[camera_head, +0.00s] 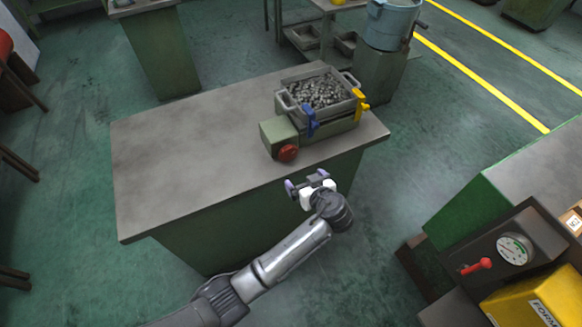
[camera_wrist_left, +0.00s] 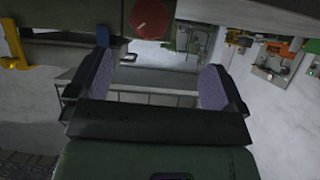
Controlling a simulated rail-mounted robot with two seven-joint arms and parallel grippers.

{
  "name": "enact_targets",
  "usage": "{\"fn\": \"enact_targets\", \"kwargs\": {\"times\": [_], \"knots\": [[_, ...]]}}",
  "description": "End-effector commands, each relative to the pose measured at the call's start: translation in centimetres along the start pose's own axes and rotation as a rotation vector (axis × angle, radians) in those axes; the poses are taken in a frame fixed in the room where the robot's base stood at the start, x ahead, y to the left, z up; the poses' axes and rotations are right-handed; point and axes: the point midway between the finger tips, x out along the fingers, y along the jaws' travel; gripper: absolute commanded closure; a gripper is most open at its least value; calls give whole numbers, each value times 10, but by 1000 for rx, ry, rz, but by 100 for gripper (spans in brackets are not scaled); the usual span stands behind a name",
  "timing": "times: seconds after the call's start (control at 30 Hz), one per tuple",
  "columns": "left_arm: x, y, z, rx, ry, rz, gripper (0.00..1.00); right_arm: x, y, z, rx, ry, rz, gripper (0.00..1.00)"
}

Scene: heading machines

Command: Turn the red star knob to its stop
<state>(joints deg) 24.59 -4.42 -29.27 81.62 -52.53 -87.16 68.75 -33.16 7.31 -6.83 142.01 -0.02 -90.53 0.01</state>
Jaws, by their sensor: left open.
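The red star knob (camera_head: 288,153) is on the front of a small green machine block (camera_head: 279,134) at the right part of the workbench. In the left wrist view the red knob (camera_wrist_left: 150,18) shows at the top, beyond the fingers and above the gap between them. My left gripper (camera_head: 308,184) is open and empty, in front of the bench edge, below and a little right of the knob and apart from it. Its two purple-padded fingers (camera_wrist_left: 157,88) stand wide apart in the wrist view. My right gripper is not in view.
A grey tray (camera_head: 290,103) of small metal parts sits on the machine, with a blue lever (camera_head: 310,120) and a yellow lever (camera_head: 360,103) beside it. The workbench top (camera_head: 190,145) is bare to the left. A gauge panel with a red lever (camera_head: 476,266) stands at the lower right.

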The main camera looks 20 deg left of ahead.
Motion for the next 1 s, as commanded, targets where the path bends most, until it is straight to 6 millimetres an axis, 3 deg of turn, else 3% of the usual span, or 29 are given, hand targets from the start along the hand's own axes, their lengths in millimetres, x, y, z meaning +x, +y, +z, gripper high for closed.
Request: {"fn": "enact_targets", "kwargs": {"times": [0.1, 0.33, 0.7, 1.0], "knots": [[6, 12, -2, -31, 52, -5, 3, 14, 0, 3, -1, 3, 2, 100], [23, 18, -9, -49, 83, -9, 3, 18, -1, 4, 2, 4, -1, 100], [91, 16, -14, -48, 81, -10, 3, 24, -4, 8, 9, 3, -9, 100], [130, 16, -16, -48, 80, -9, 3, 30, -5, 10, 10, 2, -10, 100]]}}
